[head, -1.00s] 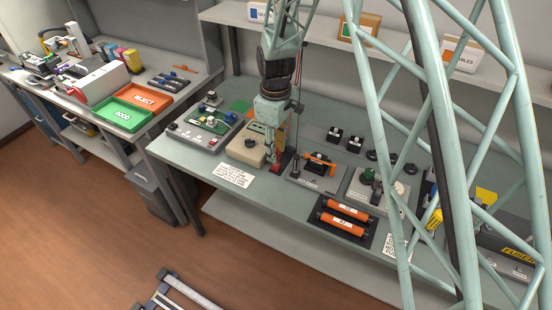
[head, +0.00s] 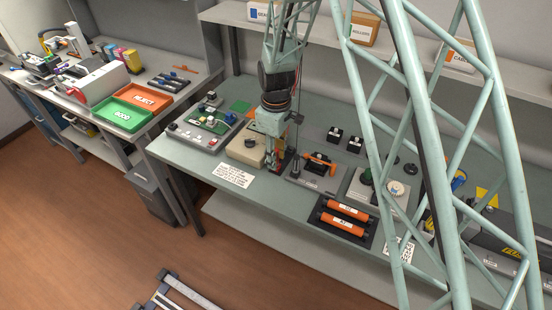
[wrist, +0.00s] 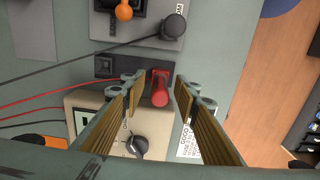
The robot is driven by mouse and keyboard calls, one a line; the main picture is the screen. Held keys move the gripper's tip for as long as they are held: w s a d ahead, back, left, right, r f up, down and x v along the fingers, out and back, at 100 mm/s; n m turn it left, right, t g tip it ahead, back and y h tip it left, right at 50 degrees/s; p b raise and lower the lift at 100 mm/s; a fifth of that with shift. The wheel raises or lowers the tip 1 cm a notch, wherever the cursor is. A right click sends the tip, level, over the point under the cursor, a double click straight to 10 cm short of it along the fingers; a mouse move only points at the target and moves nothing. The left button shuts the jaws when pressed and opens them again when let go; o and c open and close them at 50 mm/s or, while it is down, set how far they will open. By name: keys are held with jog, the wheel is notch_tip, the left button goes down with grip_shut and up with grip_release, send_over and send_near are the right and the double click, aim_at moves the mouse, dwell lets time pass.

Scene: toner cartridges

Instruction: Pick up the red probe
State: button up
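The red probe (wrist: 160,92) stands in a dark holder (wrist: 106,67) in the wrist view, seen nearly end-on. A thin red lead runs off to the left. My gripper (wrist: 158,82) is open, with one padded finger on each side of the red probe. A gap shows on both sides and neither finger appears to touch it. In the head view my gripper (head: 277,160) is low over the bench, just right of the beige meter (head: 243,152). It largely hides the red probe there. The meter's dark knob (wrist: 137,147) shows below the probe in the wrist view.
A black probe (wrist: 174,27) with its black lead stands on a grey fixture near the red one. A fixture with an orange clamp (head: 321,162) is right of my gripper. Two orange rollers (head: 344,217) lie nearer the front edge. A printed card (head: 233,175) lies left of them.

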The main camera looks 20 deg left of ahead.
jog(key=shift+c, duration=0.5)
jog(key=c, duration=0.7)
jog(key=shift+r, duration=0.1)
jog(key=shift+r, duration=1.75)
jog(key=s+d, duration=0.3)
jog(key=s, duration=0.4)
jog(key=s+d+r, duration=0.1)
jog(key=s+d, duration=0.2)
jog(key=s, duration=0.4)
jog(key=shift+s+d+r, duration=0.15)
jog(key=shift+s+d, duration=0.1)
jog(key=shift+s, duration=0.05)
jog(key=shift+w, duration=0.1)
